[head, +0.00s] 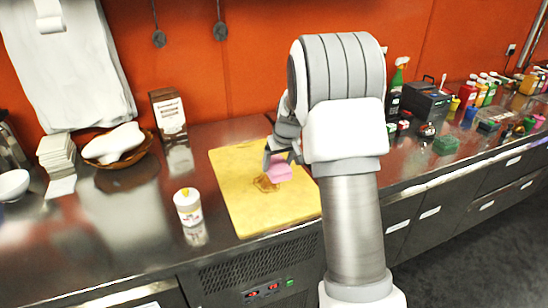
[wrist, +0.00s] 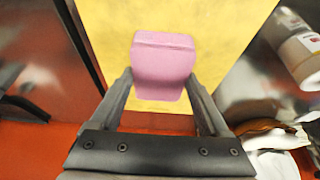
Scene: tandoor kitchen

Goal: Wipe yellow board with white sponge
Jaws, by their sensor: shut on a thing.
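The yellow board (head: 232,175) lies flat on the steel counter, with a brown stain (head: 264,184) near its middle. My gripper (head: 281,158) is over the right part of the board, shut on a pink sponge (head: 279,173); I see no white sponge. In the wrist view, my gripper (wrist: 163,84) has a finger on each side of the pink sponge (wrist: 164,62), with the yellow board (wrist: 225,30) behind it. The sponge is just right of the stain; I cannot tell whether it touches the board.
A white-labelled jar (head: 188,208) stands left of the board. A brown carton (head: 169,115) stands behind, beside a basket (head: 122,160) holding a white cloth. Stacked napkins (head: 57,155) are farther left. Bottles and a black box (head: 427,102) crowd the right counter.

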